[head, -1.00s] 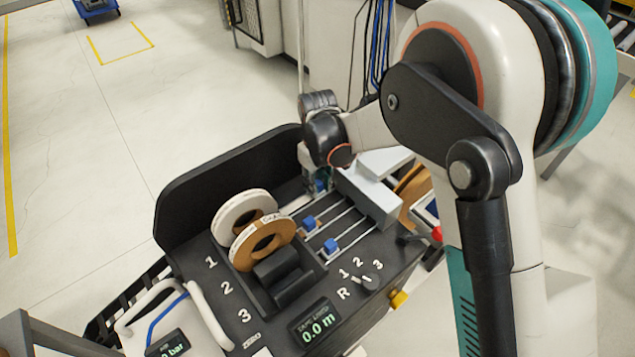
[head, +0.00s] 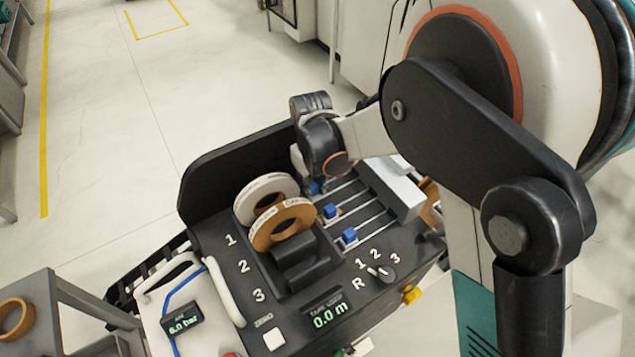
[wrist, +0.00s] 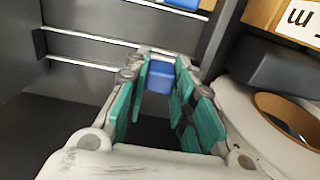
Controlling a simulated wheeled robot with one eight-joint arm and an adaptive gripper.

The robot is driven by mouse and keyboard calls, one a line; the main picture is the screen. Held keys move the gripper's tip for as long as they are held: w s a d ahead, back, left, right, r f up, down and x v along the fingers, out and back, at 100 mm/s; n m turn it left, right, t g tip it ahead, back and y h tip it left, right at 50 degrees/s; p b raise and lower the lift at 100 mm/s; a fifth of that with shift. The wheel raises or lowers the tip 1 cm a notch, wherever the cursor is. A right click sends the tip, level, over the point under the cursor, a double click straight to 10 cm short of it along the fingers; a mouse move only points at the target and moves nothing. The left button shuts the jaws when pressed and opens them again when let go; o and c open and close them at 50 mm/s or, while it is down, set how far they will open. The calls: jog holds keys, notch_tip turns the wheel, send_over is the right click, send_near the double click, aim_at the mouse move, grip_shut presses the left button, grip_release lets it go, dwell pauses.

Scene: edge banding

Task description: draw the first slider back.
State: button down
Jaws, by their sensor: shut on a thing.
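The first slider, a small blue block (head: 316,188), is on the farthest rail of the black machine, partly hidden below my gripper (head: 314,178) in the head view. In the wrist view the blue block (wrist: 161,77) sits between the teal-padded fingers of my gripper (wrist: 160,82), which is shut on it. The second blue slider (head: 330,211) and third blue slider (head: 349,235) stand on the nearer rails, towards the rolls. The first slider is roughly in line with them.
A white roll (head: 258,190) and a brown roll (head: 270,235) stand close beside my gripper; the white roll (wrist: 238,105) is near its right finger. A pale block (head: 405,197) covers the rails' other end. A black guard (head: 215,178) rises behind.

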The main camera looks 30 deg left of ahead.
jog(key=c, duration=1.4)
grip_release()
jog(key=shift+s+a, duration=0.1)
jog(key=shift+s, duration=0.1)
jog(key=shift+o, duration=0.2)
notch_tip(320, 180, up, 8)
jog(key=shift+f, duration=0.1)
